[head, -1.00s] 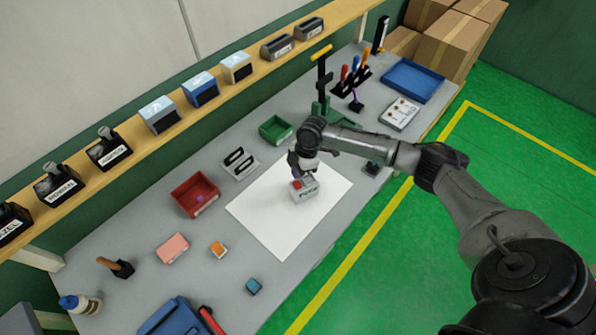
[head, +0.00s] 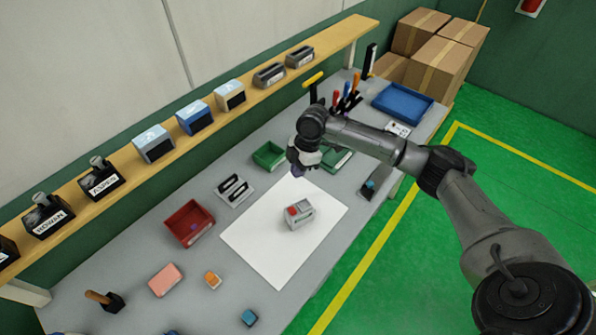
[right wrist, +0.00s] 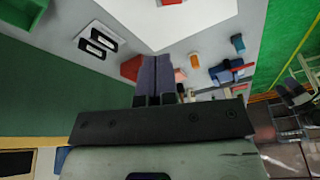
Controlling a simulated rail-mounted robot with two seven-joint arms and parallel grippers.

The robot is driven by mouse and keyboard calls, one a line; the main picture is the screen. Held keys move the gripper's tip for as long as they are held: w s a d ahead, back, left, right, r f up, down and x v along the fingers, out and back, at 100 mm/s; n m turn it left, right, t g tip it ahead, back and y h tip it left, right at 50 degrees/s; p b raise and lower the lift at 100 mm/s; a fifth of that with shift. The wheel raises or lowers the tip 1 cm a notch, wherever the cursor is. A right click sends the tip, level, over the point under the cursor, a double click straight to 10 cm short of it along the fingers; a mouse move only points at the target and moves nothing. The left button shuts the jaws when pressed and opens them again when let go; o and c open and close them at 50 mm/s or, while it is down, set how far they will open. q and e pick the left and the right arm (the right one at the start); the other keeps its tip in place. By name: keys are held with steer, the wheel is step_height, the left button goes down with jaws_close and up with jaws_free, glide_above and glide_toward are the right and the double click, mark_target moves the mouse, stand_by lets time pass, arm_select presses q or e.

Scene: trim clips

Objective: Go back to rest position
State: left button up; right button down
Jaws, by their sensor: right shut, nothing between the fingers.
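My right gripper (head: 297,172) is shut and empty in the head view, raised above the far end of the white sheet (head: 262,262). Its closed fingers (right wrist: 153,80) also show in the right wrist view. A grey box with a red top part (head: 299,214) stands on the sheet, apart from the gripper and nearer the camera. My right arm reaches in from the right. My left gripper is not in view.
The grey bench (head: 140,240) holds a red bin (head: 189,224), a green bin (head: 269,156), a blue tray (head: 403,104) and a grey tray with black slots (head: 234,190). A wooden shelf (head: 128,163) with several labelled boxes runs along the wall. Cardboard boxes (head: 436,62) stand beyond the bench.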

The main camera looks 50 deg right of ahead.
stand_by(0.5)
steer(key=w+r+m+t+h, duration=0.4)
steer(key=r+m+t+h, duration=0.15)
steer(key=r, duration=0.25)
steer(key=s+a+r+m+t, duration=0.2)
steer(key=s+a+t, duration=0.25)
steer(key=a, duration=0.65)
steer(key=s+a+f+m+g+y, duration=0.1)
steer(key=s+a+f+g, duration=0.15)
steer(key=s+f, duration=0.6)
steer(key=s+a+f+m+g+y, duration=0.1)
steer(key=s+a+f+m+g, duration=0.3)
steer(key=s, duration=0.7)
steer(key=s+a+f+n+g, duration=0.1)
steer(key=s+f, duration=0.6)
steer(key=s, duration=0.2)
step_height(320, 180, up, 15)
steer(key=p, duration=1.5)
steer(key=shift+a+p, duration=0.15)
steer(key=shift+p, duration=0.25)
